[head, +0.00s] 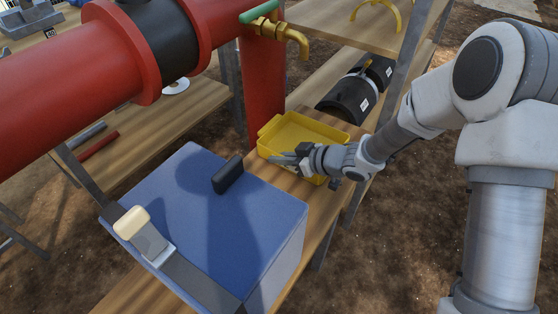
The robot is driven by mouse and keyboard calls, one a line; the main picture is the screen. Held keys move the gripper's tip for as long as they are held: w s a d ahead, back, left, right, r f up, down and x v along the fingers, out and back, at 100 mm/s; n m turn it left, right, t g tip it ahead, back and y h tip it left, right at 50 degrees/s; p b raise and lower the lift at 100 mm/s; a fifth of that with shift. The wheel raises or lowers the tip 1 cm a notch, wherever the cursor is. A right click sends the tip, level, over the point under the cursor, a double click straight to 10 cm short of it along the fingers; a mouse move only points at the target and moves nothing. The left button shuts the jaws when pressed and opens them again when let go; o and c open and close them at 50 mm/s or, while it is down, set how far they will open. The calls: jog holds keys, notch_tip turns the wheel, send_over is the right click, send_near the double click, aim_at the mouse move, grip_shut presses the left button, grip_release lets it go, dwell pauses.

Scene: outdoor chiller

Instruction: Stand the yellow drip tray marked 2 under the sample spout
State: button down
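The yellow drip tray (302,132) sits upright on a wooden shelf, beside the red vertical pipe. I cannot make out a number on it. The brass sample spout (297,38) sticks out from the red pipe, with a green handle at its top. Its mouth is above the tray in the picture; I cannot tell whether it is straight over it. My gripper (281,159) is at the tray's near side, reaching in from the right. Its fingers overlap the near rim and hide part of it. I cannot tell whether they are closed on the rim.
A blue cool box (205,222) with a black handle and a strap fills the near shelf. The large red pipe (62,68) crosses the upper left. Black labelled cylinders (350,97) lie on the shelf behind. A metal post (398,70) stands right of the tray.

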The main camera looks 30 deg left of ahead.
jog(key=shift+r, duration=0.15)
jog(key=c, duration=1.4)
grip_release()
jog(key=shift+f, duration=0.2)
jog(key=shift+c, duration=0.2)
jog(key=o, duration=0.4)
jog(key=shift+r, duration=0.3)
jog(key=p+v, duration=0.4)
jog(key=v, duration=0.8)
jog(key=shift+f, duration=0.15)
